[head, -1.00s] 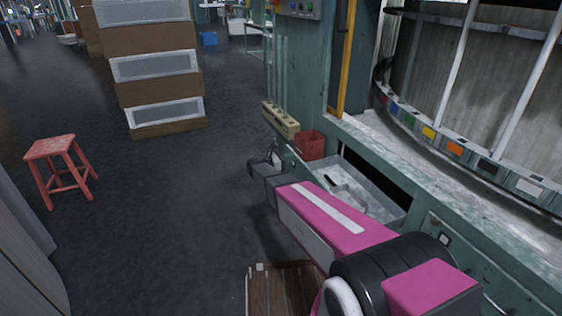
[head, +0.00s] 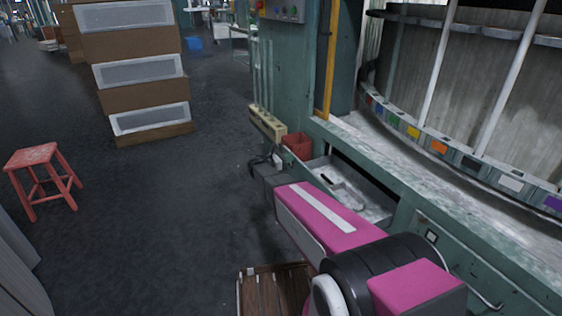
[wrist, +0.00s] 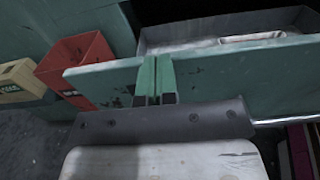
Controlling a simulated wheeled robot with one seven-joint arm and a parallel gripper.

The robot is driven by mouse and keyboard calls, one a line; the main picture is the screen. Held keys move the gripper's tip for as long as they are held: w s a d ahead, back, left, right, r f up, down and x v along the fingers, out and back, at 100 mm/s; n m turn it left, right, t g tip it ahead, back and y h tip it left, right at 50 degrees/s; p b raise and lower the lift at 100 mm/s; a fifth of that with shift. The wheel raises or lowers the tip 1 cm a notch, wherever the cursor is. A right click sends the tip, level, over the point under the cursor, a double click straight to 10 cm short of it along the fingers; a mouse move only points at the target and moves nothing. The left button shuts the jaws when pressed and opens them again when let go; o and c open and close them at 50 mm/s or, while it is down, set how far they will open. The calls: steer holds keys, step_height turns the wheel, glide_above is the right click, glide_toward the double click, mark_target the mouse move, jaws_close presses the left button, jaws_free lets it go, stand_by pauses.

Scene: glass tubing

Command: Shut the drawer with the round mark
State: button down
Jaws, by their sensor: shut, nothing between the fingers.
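A drawer stands partly open in the green cabinet; its grey inside (head: 350,188) shows in the head view. In the wrist view its green front panel (wrist: 225,78) crosses the picture, with the grey tray (wrist: 190,38) behind it. My gripper (wrist: 155,75) is shut and empty, its green fingertips in front of that panel. I cannot tell whether they touch it. In the head view my pink arm hides most of the drawer front, and the fingertips cannot be made out. No round mark shows on the visible part of the front.
A closed panel with a square mark (head: 431,236) is to the right. A red bin (head: 297,145) and a cream block (head: 267,124) are beside the drawer, at the cabinet's side. A red stool (head: 42,178) and stacked brown boxes (head: 140,78) stand left. Dark floor between is clear.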

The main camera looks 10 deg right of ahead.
mark_target(333, 145)
steer(key=x, duration=2.3)
steer(key=shift+w, duration=0.1)
steer(key=shift+d, duration=0.15)
steer(key=v, duration=1.4)
steer(key=s+a+f+m+g+y, duration=0.15)
steer(key=s+m+y, duration=0.35)
steer(key=s, duration=0.5)
steer(key=s+a+f+m+g+y, duration=0.1)
steer(key=s+f+m+g+y, duration=0.2)
steer(key=s+m, duration=0.55)
steer(key=s+a+m+y, duration=0.4)
steer(key=s+a, duration=0.1)
steer(key=s, duration=0.3)
steer(key=s+a+r+m+g+y, duration=0.1)
steer(key=s+a+m+y, duration=0.3)
steer(key=s, duration=0.4)
steer(key=shift+a+r+y, duration=0.25)
steer(key=shift+a+y, duration=0.35)
steer(key=shift+a, duration=0.05)
steer(key=shift+s, duration=0.15)
